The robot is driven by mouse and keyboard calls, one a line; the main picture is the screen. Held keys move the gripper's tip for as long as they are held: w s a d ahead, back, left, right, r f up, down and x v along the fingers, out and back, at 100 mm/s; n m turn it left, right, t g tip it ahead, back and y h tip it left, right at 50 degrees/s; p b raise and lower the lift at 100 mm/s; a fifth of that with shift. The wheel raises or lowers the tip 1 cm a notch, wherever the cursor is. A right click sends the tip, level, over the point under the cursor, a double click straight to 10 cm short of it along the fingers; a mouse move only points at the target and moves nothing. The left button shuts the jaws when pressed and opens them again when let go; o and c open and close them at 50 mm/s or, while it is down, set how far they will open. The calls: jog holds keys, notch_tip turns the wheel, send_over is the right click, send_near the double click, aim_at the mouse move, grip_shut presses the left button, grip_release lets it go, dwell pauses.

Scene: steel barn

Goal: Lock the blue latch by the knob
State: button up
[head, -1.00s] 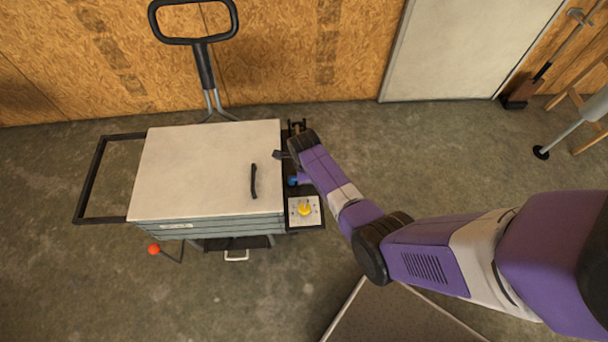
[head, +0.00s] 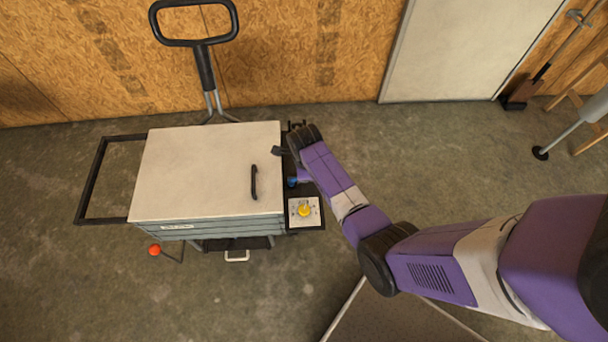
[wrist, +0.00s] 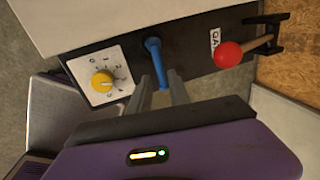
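The blue latch (wrist: 154,58) is a blue bar on the dark side panel of the cart, right of the yellow dial in the wrist view. Its near end lies between the two fingers of my gripper (wrist: 160,90). The fingers stand apart, one on each side, and I cannot tell whether they touch it. In the head view only a small blue part of the latch (head: 292,182) shows beside my arm, and my fingers are mostly hidden there.
A yellow dial (wrist: 102,82) on a white numbered plate and a red ball knob (wrist: 228,55) on a lever flank the latch. The cart's pale lid (head: 205,170) has a black handle (head: 254,182). An orange ball (head: 154,249) sticks out at the front left.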

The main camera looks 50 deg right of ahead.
jog(key=shift+s+a+r, duration=0.15)
jog(key=shift+r, duration=0.8)
jog(key=shift+s+a+r, duration=0.1)
jog(key=shift+a+r, duration=0.05)
jog(key=shift+r, duration=0.75)
jog(key=w+d+r+n+t+h, duration=0.2)
jog(key=w+d+r+n+t, duration=0.15)
jog(key=w+r+n, duration=0.3)
jog(key=s+a+r+n+t, duration=0.1)
jog(key=a+r+n+t, duration=0.2)
jog(key=r+n+t, duration=0.3)
jog(key=s+a+r+n+t+y+b, duration=0.1)
jog(key=s+a+r+n+t, duration=0.2)
jog(key=s+a+r+n, duration=0.6)
jog(key=s+a+r+n+t+y, duration=0.1)
jog(key=s+a+r+n+t, duration=0.2)
jog(key=s+a+r+n, duration=0.55)
jog(key=s+a+m+g+y, duration=0.1)
jog(key=s+a+m+g, duration=0.1)
jog(key=s, duration=1.2)
jog(key=shift+s+a+f+y+b, duration=0.2)
jog(key=shift+a+f+y+b, duration=0.1)
jog(key=shift+a+f+b, duration=0.15)
